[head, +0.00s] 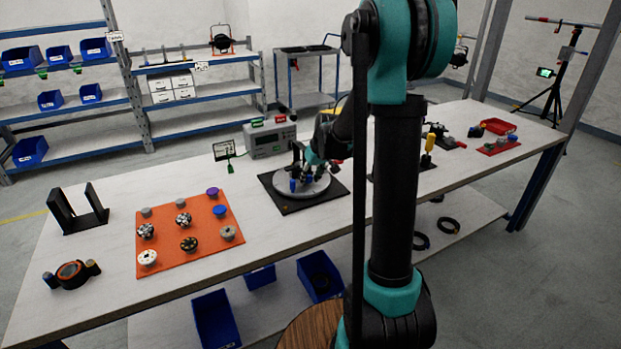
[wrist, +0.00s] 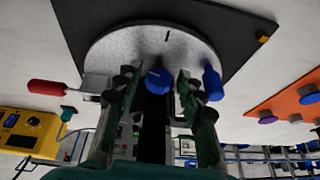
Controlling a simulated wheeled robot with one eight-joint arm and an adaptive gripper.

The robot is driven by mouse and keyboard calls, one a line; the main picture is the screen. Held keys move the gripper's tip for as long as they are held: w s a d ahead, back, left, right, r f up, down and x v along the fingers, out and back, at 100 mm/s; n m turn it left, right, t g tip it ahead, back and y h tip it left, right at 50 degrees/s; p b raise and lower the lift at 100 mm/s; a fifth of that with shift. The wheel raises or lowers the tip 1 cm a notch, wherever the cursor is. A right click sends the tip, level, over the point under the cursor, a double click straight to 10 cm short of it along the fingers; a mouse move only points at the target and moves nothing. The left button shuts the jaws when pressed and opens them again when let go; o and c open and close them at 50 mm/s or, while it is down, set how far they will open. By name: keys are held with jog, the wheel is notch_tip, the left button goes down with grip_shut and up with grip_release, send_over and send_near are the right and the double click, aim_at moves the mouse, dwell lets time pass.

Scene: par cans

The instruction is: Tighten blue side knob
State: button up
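A round grey disc (head: 318,190) lies on a black mat (head: 283,204) on the bench; the disc also fills the top of the wrist view (wrist: 110,50). A blue knob (wrist: 158,80) shows between my fingers at the disc's near edge, with a gap on each side. A second blue knob (wrist: 212,83) stands at the rim, just right of my right finger. I cannot tell which one the task names. My gripper (wrist: 159,85) is open, pointing at the disc. In the head view my gripper (head: 311,170) is low over the disc and hides part of it.
A red handle (wrist: 48,87) sticks out left of my fingers. A grey box with a display (head: 270,139) stands behind the disc. An orange mat (head: 205,241) with several knobs lies to the left. A yellow-handled tool (head: 428,150) stands to the right.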

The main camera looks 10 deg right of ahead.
grip_shut()
jog(key=shift+w+d+f+g+y, duration=0.1)
jog(key=shift+d+g+y, duration=0.25)
jog(key=shift+y, duration=0.65)
jog(key=shift+m+g+y, duration=0.35)
jog(key=shift+m+y, duration=0.05)
jog(key=shift+y, duration=0.8)
jog(key=shift+o, duration=1.8)
grip_release()
jog(key=v, duration=1.2)
